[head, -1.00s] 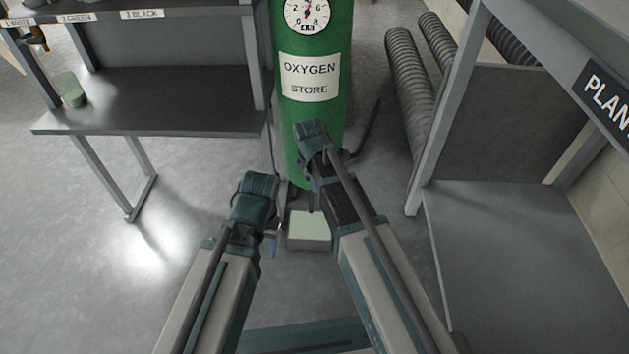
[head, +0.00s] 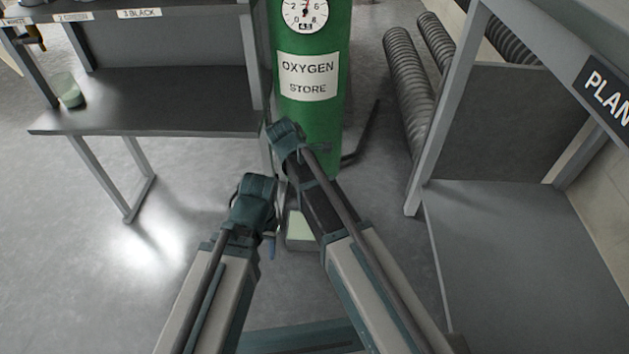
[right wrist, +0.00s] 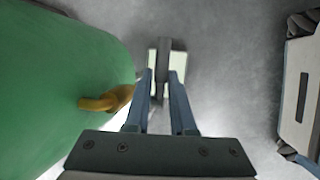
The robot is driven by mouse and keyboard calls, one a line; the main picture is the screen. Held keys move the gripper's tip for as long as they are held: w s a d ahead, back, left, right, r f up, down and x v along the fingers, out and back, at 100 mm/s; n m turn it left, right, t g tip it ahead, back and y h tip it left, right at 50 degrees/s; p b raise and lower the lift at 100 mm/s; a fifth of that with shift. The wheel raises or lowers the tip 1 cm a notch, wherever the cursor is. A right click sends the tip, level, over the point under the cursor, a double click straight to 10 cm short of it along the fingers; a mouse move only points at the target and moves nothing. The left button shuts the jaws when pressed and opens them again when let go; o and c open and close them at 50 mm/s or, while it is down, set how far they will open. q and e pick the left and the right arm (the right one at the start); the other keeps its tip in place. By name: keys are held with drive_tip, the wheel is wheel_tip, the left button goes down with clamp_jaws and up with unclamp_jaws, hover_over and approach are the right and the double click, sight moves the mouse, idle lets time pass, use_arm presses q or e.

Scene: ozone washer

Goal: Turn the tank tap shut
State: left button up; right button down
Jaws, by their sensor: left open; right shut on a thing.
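The green tank (head: 310,130), labelled OXYGEN STORE, stands upright ahead; its side fills the left of the right wrist view (right wrist: 55,85). A brass-coloured fitting (right wrist: 105,100), looking like a tap, sticks out from its side, left of my right fingers. My right gripper (right wrist: 164,78) is shut on a dark grey bar (right wrist: 164,52); I cannot tell if the bar joins the fitting. In the head view the right wrist hides its fingers and the fitting. My left gripper (head: 270,246) hangs open, pointing down, left of the tank's foot.
A pale green-topped box (head: 300,228) sits on the floor by the tank. A dark shelf (head: 165,100) with a green jar (head: 69,92) is at left. A grey bench (head: 530,260) is at right, with ribbed hoses (head: 408,80) behind it.

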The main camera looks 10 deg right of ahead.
drive_tip(key=c, duration=1)
unclamp_jaws()
drive_tip(key=shift+c, duration=0.2)
drive_tip(key=p+v, duration=1.2)
drive_tip(key=v, duration=0.1)
drive_tip(key=shift+r+p, duration=0.4)
drive_tip(key=shift+s+a, duration=0.1)
drive_tip(key=shift+a, duration=0.05)
